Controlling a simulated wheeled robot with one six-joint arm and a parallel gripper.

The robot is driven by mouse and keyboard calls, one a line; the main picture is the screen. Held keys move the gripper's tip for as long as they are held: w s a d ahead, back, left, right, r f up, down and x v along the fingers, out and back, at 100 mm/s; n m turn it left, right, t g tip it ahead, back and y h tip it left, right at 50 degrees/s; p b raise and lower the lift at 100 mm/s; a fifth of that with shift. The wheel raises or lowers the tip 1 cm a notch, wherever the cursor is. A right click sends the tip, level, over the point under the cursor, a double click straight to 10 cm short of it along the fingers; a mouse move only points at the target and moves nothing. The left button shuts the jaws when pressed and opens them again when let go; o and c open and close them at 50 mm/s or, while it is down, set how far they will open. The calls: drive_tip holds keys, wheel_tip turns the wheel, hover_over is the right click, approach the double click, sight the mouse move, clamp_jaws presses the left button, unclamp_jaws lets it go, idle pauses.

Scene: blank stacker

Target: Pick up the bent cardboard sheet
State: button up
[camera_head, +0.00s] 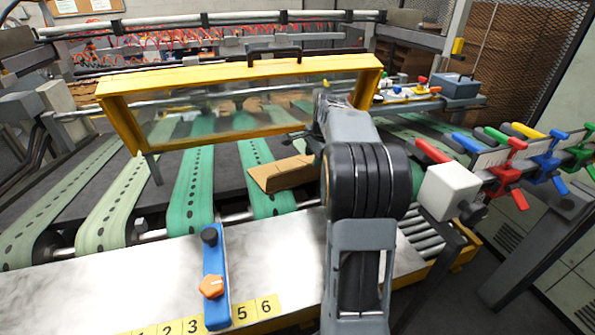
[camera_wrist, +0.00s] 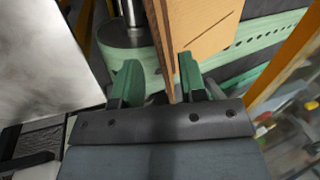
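The bent cardboard sheet (camera_head: 282,174) is brown and folded. In the wrist view the cardboard (camera_wrist: 208,24) rises at top centre, with a flap seen nearly edge-on reaching down between my green fingers. My gripper (camera_wrist: 157,75) is open around that edge. The right finger is close to the cardboard; whether it touches is unclear. A clear gap separates the left finger from it. My gripper is hidden by my arm in the head view.
The yellow-framed guard (camera_head: 240,68) stands just behind the sheet. A blue bar with an orange knob (camera_head: 211,287) lies on the metal front plate (camera_head: 110,285). A white block (camera_head: 450,191) and coloured clamp handles stand at right. Open belts (camera_head: 125,200) lie at left.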

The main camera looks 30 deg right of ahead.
sight(311, 171)
drive_tip(key=shift+p+x, duration=0.9)
drive_tip(key=shift+x, duration=2.55)
drive_tip(key=shift+c, duration=0.2)
clamp_jaws()
drive_tip(key=shift+r, duration=0.1)
